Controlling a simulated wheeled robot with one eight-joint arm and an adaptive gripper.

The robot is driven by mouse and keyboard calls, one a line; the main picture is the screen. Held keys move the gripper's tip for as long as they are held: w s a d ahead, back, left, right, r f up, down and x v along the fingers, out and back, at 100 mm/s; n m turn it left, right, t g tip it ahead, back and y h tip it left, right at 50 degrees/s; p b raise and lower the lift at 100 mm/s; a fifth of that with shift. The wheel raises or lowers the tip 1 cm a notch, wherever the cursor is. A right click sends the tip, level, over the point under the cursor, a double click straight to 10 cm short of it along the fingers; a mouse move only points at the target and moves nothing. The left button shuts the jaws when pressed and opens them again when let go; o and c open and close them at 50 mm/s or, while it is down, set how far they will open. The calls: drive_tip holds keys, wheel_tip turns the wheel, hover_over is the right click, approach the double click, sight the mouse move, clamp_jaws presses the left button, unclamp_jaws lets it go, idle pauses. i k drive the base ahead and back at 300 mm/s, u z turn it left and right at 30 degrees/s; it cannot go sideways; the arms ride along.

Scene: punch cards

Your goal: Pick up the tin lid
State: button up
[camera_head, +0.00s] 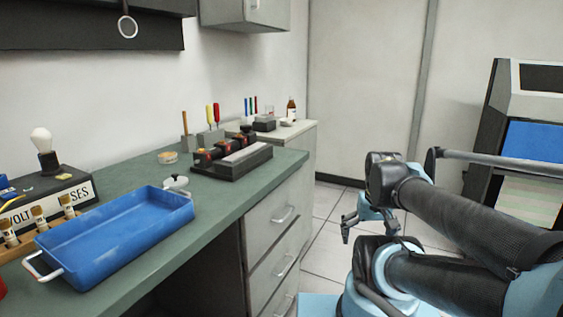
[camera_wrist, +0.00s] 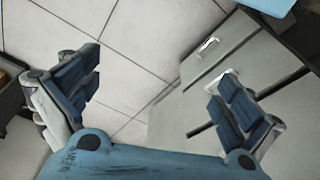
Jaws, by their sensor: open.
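A small shallow round piece with a pale rim and yellowish middle (camera_head: 167,157) lies on the green bench top, left of the dark rack; it may be the tin lid, but it is too small to be sure. A whitish round piece with a knob (camera_head: 176,182) sits at the far end of the blue tray, partly hidden by its rim. My gripper (camera_wrist: 162,88) is open and empty in the wrist view, above floor tiles and beside grey drawers. In the head view it hangs right of the bench, well away from both pieces.
The blue tray (camera_head: 75,253) lies on the near bench top (camera_head: 225,205). Upright tools, a bulb on a labelled box (camera_head: 52,204) and corked vials stand around. Floor (camera_head: 318,238) right of the drawers is clear.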

sight(177, 181)
drive_tip(key=u, duration=1.5)
